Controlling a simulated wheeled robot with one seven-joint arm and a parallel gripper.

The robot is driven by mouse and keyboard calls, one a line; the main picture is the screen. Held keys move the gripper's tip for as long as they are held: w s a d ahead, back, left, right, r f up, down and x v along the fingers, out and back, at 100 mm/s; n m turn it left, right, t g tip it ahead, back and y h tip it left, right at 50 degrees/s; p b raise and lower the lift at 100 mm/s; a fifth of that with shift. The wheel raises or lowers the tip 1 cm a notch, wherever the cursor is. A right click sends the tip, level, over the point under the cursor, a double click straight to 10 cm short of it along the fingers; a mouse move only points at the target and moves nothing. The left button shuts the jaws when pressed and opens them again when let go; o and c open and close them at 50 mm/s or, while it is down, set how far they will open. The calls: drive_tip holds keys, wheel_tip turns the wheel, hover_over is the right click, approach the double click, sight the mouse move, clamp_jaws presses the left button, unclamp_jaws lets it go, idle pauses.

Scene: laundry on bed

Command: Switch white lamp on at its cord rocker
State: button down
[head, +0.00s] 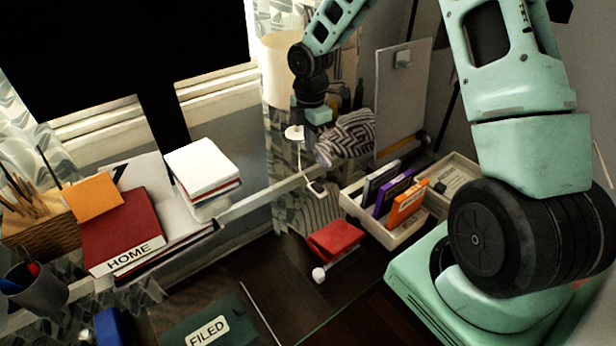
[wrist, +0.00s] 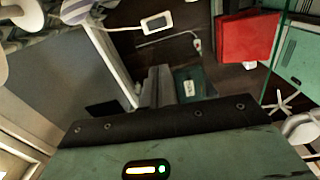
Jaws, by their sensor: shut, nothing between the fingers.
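The white lamp has a cream shade (head: 283,72) at the back and a white round base (head: 293,132), partly hidden by my arm. Its white cord runs down from near the base to a small cord rocker (head: 317,187) with a dark face. In the wrist view the rocker (wrist: 157,22) is near the top edge, its cord leading off left. My gripper (head: 318,118) is above and behind the rocker in the head view, apart from it. Its dark fingers (wrist: 159,84) are together and empty, below the rocker in the wrist view.
A patterned cloth roll (head: 346,138) lies right of my gripper. A cream divided tray (head: 400,235) holds several upright cases. A red book (head: 335,238) lies in front, with a green FILED folder (head: 207,325) nearer. Stacked books (head: 125,230) stand left.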

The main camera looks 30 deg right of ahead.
drive_tip(key=d, duration=0.1)
drive_tip(key=w+d+f, duration=0.1)
drive_tip(key=shift+d+f+n, duration=0.25)
drive_tip(key=shift+d+n, duration=0.1)
drive_tip(key=shift+n, duration=0.05)
drive_tip(key=p, duration=0.3)
approach(314, 185)
wheel_tip(314, 185, down, 5)
drive_tip(key=shift+s+f, duration=0.1)
drive_tip(key=shift+f, duration=0.85)
